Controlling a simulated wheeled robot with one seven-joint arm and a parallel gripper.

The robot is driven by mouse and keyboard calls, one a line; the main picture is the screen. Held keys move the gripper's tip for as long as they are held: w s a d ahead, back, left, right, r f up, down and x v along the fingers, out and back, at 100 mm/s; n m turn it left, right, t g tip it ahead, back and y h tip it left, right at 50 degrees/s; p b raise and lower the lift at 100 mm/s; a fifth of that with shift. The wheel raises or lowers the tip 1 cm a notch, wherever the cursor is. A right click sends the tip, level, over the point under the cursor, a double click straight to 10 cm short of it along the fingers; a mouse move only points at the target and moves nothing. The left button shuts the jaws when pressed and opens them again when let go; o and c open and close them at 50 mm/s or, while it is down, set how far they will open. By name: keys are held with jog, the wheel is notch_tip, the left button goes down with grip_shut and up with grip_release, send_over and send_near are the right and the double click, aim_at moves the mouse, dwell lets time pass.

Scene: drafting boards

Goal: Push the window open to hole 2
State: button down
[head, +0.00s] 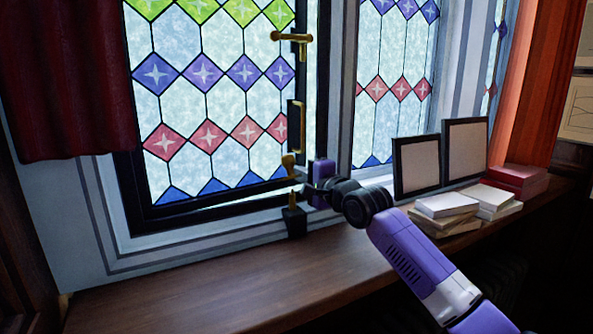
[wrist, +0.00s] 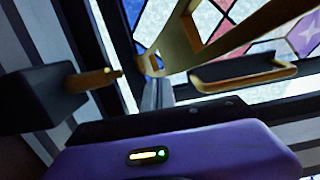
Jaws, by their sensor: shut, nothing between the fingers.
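The window (head: 215,100) is a black-framed leaded pane with green, violet, red and blue diamonds. A bright gap shows along its lower right edge, so it looks slightly ajar. The brass stay bar (head: 289,162) is nearly end-on in the head view; in the wrist view the bar (wrist: 218,42) slants across the top with openings in it. A brass peg (wrist: 95,78) sticks out of a black block (wrist: 38,105), left of the bar's end and apart from it. My gripper (head: 318,183) is shut and empty, just right of the peg, beside the window's lower right corner.
A brass handle (head: 292,39) is high on the window frame. Two framed pictures (head: 417,165), stacked pale books (head: 447,205) and red books (head: 518,178) stand right on the wooden sill (head: 200,285). A dark red curtain (head: 65,80) hangs left. The sill's left half is clear.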

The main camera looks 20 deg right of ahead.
aim_at(289, 186)
dwell(0.3)
jog(key=shift+b+x, duration=1.35)
jog(key=shift+x, duration=0.85)
